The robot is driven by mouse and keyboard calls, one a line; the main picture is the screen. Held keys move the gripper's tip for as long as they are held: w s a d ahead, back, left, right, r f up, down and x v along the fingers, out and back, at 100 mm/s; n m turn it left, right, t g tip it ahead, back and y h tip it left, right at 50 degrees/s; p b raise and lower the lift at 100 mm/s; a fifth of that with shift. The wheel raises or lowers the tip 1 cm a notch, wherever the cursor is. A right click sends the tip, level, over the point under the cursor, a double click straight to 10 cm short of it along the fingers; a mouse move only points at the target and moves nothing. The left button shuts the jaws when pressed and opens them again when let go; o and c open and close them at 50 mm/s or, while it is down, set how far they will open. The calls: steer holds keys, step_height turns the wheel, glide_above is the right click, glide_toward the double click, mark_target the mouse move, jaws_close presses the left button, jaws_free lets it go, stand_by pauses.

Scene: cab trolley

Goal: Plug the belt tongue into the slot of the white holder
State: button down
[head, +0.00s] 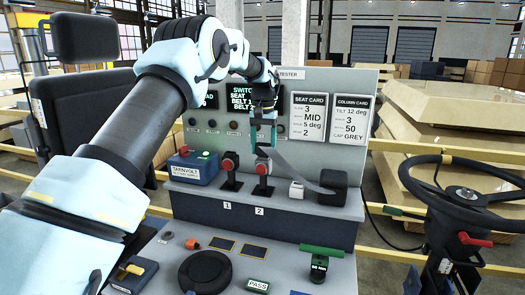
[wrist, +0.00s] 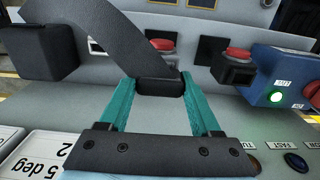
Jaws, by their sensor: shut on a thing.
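My gripper (head: 264,138) is above the ledge of the grey test panel, its teal fingers shut on the black grip of the belt tongue (wrist: 160,87). The metal end of the tongue is not clear in either view. The grey belt strap (head: 295,167) runs from the tongue down to the black belt reel (head: 333,187), which also shows in the wrist view (wrist: 42,51). The white holder (head: 296,189) stands on the ledge, below and right of my gripper in the head view and apart from the tongue. In the wrist view the strap mostly hides the holder (wrist: 95,46); its slot is not clear.
Two black buckles with red buttons stand at labels 1 (head: 230,162) and 2 (head: 264,167), close under my gripper. A blue box (head: 193,168) is left of them. Cards (head: 307,117) hang on the panel behind. A steering wheel (head: 463,195) is at right.

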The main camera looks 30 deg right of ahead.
mark_target(264, 143)
steer(key=shift+r, duration=0.2)
steer(key=shift+r, duration=2.8)
